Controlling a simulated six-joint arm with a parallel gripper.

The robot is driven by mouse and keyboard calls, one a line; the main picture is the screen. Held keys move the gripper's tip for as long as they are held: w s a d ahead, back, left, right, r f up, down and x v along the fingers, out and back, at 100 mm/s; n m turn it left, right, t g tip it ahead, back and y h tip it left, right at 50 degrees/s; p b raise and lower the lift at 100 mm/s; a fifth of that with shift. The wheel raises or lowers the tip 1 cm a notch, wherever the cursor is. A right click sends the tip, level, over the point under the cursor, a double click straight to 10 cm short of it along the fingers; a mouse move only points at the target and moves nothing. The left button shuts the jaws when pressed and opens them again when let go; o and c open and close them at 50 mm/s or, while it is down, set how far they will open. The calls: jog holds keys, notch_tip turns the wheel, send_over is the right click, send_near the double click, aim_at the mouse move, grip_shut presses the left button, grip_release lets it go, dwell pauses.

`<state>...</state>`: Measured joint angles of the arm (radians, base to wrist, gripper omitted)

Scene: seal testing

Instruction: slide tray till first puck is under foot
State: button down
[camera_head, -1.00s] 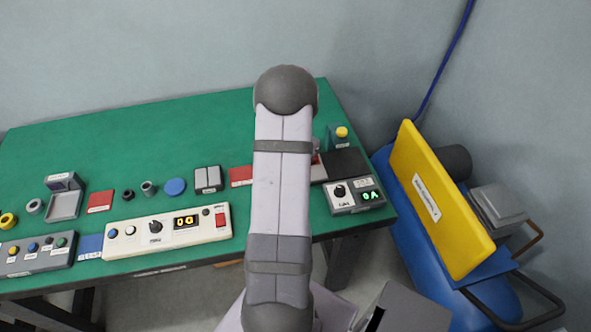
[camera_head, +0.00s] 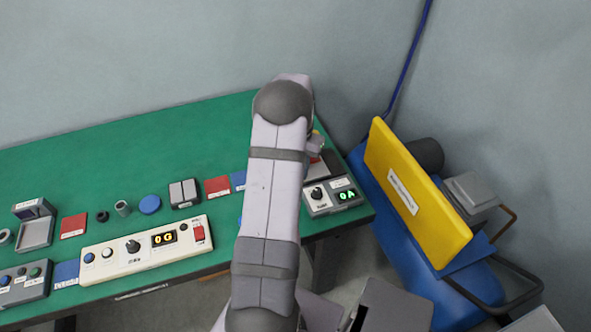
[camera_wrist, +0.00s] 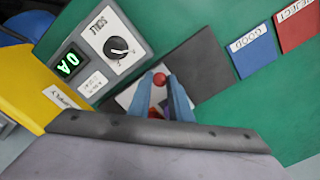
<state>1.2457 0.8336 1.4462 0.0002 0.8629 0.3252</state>
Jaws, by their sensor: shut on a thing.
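In the wrist view my gripper (camera_wrist: 161,91) has its two blue fingers close together on a small red ball-shaped knob (camera_wrist: 159,79). A pale plate (camera_wrist: 128,97) lies under the fingers, and a dark grey flat slab (camera_wrist: 203,66) lies beside it; I cannot tell which is the tray. No puck or foot can be made out, as the fingers and wrist cover that area. In the head view my arm hides the gripper and most of the station behind the control box.
The control box (camera_wrist: 98,50) with a dial and green display stands next to the plate; it also shows in the head view (camera_head: 332,196). Blue GOOD (camera_wrist: 251,48) and red REJECT (camera_wrist: 298,24) pads lie nearby. A yellow panel (camera_head: 415,192) stands right of the bench.

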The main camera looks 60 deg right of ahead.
jog(key=c, duration=1.6)
grip_release()
jog(key=shift+r+b, duration=1)
jog(key=shift+r, duration=2.7)
